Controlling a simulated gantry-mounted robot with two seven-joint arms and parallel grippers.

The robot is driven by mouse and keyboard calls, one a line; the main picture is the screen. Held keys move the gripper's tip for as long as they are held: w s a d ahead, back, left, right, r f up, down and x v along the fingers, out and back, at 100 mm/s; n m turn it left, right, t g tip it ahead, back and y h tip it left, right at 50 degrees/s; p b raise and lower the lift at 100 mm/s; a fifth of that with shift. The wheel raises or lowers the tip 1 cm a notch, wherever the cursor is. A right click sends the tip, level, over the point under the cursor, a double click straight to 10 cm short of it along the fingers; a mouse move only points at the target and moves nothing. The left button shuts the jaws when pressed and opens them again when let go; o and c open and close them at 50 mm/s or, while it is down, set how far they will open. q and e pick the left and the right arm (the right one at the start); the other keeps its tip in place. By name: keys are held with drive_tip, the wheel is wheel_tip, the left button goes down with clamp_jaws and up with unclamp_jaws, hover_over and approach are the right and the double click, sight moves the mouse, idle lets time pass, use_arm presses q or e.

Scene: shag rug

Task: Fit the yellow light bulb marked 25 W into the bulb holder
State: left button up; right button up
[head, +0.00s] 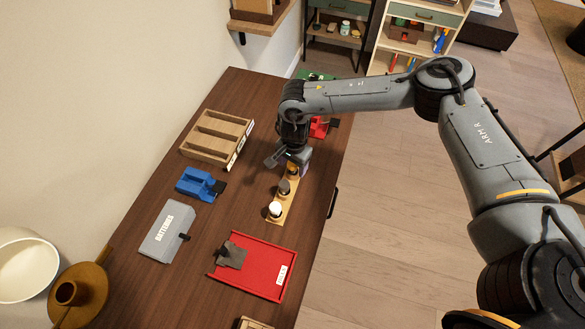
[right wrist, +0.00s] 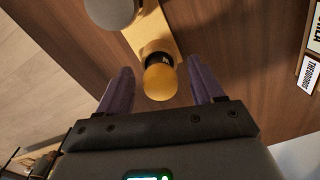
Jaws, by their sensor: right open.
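A yellow bulb (right wrist: 160,82) with a dark base stands at one end of a light wooden strip (right wrist: 147,32). In the right wrist view it sits between the two purple fingers of my right gripper (right wrist: 162,88), which is open, with a gap visible on each side. Its marking cannot be read. In the head view my right gripper (head: 299,160) is over the far end of the strip and hides part of that end. A white bulb (head: 275,209) and a grey bulb (head: 284,187) stand on the same strip. I cannot tell which thing is the bulb holder. My left gripper is out of view.
On the brown table are a wooden compartment tray (head: 213,138), a blue device (head: 196,183), a grey batteries box (head: 165,232), a red tray (head: 262,274) with a grey piece, and a red object (head: 319,127) near my right arm. Bare tabletop lies left of the strip.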

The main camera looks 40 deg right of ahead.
drive_tip(key=c, duration=1.1)
